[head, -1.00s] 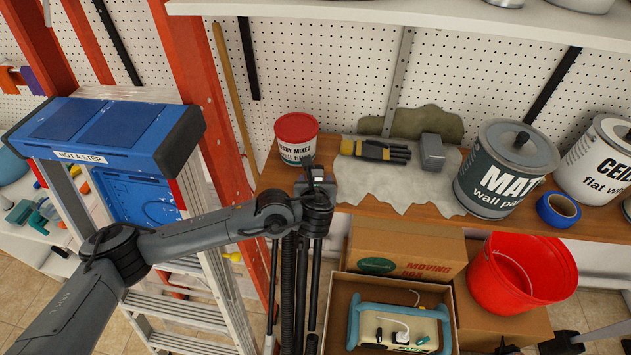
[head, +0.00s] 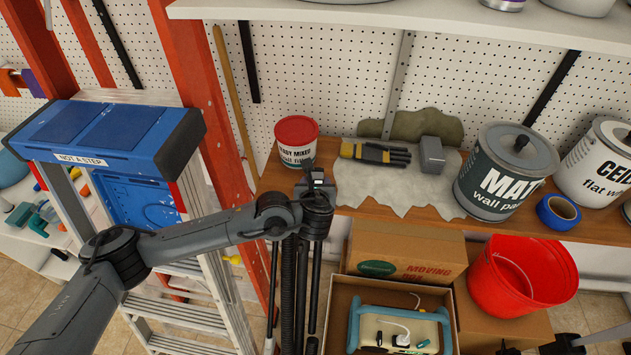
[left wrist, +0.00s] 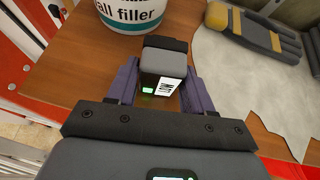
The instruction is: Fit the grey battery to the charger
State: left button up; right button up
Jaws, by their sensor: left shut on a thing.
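My left gripper (head: 318,180) is over the front left of the wooden shelf, in front of the filler tub. In the left wrist view its purple fingers (left wrist: 171,95) are shut on a grey block with a white label and a small green light, which I take for the grey battery (left wrist: 160,64). A darker part (left wrist: 165,43) shows at the block's far end. I cannot tell whether that is part of the battery or the charger behind it. A separate grey block (head: 432,154) stands on the cloth to the right. My right gripper does not show clearly.
The filler tub (head: 296,139) stands close behind the left gripper. To its right are a work glove (head: 376,153) on a cloth (head: 385,188), large paint cans (head: 505,168) and blue tape (head: 558,212). A stepladder (head: 105,130) stands left; boxes and a red bucket (head: 522,278) are below.

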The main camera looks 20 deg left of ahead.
pick_arm(q)
jog(key=shift+r+p, duration=0.4)
jog(key=shift+r, duration=0.15)
dwell(0.4)
jog(key=shift+r+p, duration=2.05)
jog(key=shift+r, duration=0.3)
jog(key=o, duration=0.5)
jog(key=c, duration=0.4)
